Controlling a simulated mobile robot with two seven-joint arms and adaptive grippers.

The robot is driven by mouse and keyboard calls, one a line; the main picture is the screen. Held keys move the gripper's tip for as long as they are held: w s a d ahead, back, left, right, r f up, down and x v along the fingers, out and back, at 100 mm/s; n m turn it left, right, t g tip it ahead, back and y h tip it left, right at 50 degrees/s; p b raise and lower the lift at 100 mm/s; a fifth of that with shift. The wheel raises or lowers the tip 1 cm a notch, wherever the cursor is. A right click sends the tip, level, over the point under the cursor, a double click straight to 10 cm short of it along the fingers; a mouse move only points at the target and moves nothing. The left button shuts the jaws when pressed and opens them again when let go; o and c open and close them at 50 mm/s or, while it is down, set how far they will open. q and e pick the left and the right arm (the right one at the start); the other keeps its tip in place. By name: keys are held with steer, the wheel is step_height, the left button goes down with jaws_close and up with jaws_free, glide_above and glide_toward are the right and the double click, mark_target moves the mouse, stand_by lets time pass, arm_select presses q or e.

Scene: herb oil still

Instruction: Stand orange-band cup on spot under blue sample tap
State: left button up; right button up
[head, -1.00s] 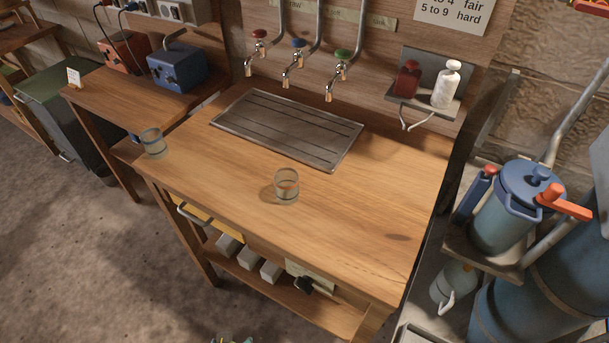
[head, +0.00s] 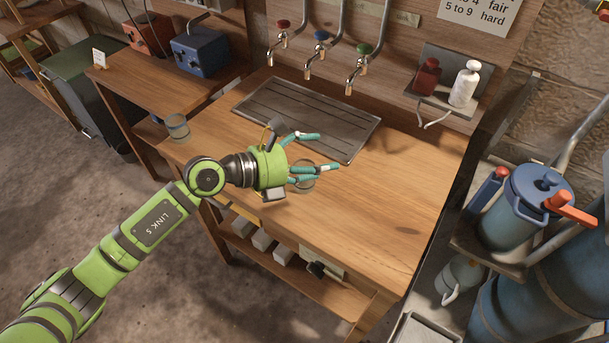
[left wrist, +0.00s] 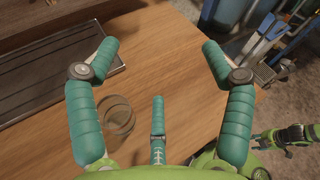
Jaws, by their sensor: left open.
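One clear glass cup (head: 306,186) stands upright on the wooden bench, partly hidden by my left gripper's fingers. A second similar cup (head: 177,127) stands at the bench's left end. I cannot make out an orange band on either. My left gripper (head: 322,155) is open above the middle cup. In the left wrist view this cup (left wrist: 117,118) shows between the left and middle fingers, below them. The blue sample tap (head: 320,37) is the middle of three, over the slotted metal drain tray (head: 345,150). No marked spot is discernible.
The red tap (head: 283,25) and green tap (head: 364,49) flank the blue one. A wall shelf with a red bottle (head: 428,76) and white bottle (head: 465,84) stands right of them. Blue tanks (head: 530,200) lie beyond the bench's right edge. The bench's right half is clear.

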mark_target(297, 189)
arm_select(q)
steer(key=w+a+f+m+g+y, duration=0.1)
steer(key=w+a+f+m+y, duration=0.25)
steer(key=a+f+y, duration=0.35)
steer(key=shift+h, duration=0.3)
steer(key=p+x, duration=0.3)
steer(key=x, duration=0.1)
steer(key=shift+w+d+r, duration=0.1)
steer(key=shift+d+r, duration=0.2)
steer(key=shift+w+d+f, duration=0.3)
steer(key=shift+d+f, duration=0.05)
steer(key=shift+f, duration=0.2)
steer(key=shift+c, duration=0.4)
steer(key=c, duration=1)
steer(key=shift+c, duration=0.2)
steer(key=shift+r, duration=0.1)
